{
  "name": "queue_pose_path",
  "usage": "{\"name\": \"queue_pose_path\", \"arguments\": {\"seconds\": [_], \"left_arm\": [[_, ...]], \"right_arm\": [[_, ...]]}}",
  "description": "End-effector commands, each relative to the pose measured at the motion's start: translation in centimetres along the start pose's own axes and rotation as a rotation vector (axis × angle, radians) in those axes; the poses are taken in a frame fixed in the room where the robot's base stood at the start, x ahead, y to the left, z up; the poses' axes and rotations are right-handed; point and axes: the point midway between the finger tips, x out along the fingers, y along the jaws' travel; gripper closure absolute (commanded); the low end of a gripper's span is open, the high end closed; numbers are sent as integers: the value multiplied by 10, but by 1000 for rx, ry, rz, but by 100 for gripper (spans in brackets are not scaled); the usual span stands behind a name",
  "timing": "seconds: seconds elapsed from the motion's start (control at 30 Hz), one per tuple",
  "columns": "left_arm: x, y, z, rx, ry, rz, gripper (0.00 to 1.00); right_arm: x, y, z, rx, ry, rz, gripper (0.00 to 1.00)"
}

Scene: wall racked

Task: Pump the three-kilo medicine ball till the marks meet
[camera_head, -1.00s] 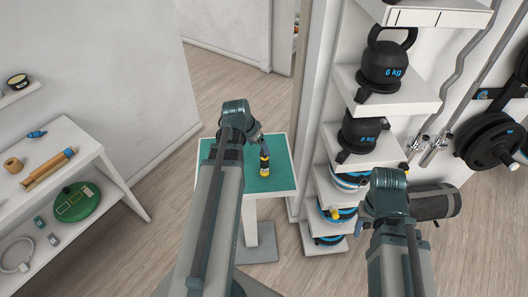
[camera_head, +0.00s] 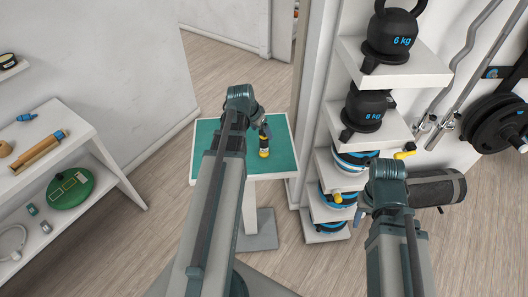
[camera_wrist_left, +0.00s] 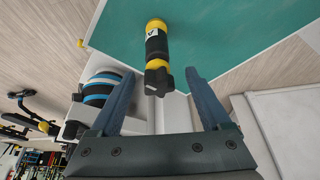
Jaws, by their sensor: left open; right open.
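Banded balls in blue, black and white sit on the lower rack shelves in the head view: an upper one (camera_head: 352,163), a middle one (camera_head: 328,202) and a low one (camera_head: 326,227). Their weight marks are too small to read. A black-and-yellow cylinder (camera_head: 264,146) stands on the green-topped table; it also shows in the left wrist view (camera_wrist_left: 157,42). My left gripper (camera_head: 262,124) is open and empty, its fingers (camera_wrist_left: 158,85) apart on the near side of the cylinder. My right gripper (camera_head: 360,213) is open, mostly hidden by its wrist, in front of the rack.
The green table top (camera_head: 208,143) is otherwise bare. Kettlebells (camera_head: 392,38) stand on the upper rack shelves. A dark roll (camera_head: 436,187) and weight plates (camera_head: 492,124) are at right. A bench (camera_head: 118,161) at left holds a wooden cylinder (camera_head: 38,150) and a green disc (camera_head: 71,196).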

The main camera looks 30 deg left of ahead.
Motion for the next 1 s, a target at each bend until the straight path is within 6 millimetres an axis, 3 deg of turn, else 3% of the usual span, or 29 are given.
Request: {"name": "queue_pose_path", "arguments": {"seconds": [0.27, 0.7, 0.97, 1.0], "left_arm": [[7, 0, -1, 1, 0, 0, 19], [56, 2, -4, 0, 0, 0, 19], [54, 3, -5, 0, 0, 0, 19], [54, 3, -5, 0, 0, 0, 26]], "right_arm": [[6, -1, 0, -1, 0, 0, 50], [49, -5, -3, 1, 0, 0, 50], [48, -5, -3, 1, 0, 0, 50], [48, -5, -3, 1, 0, 0, 50]]}}
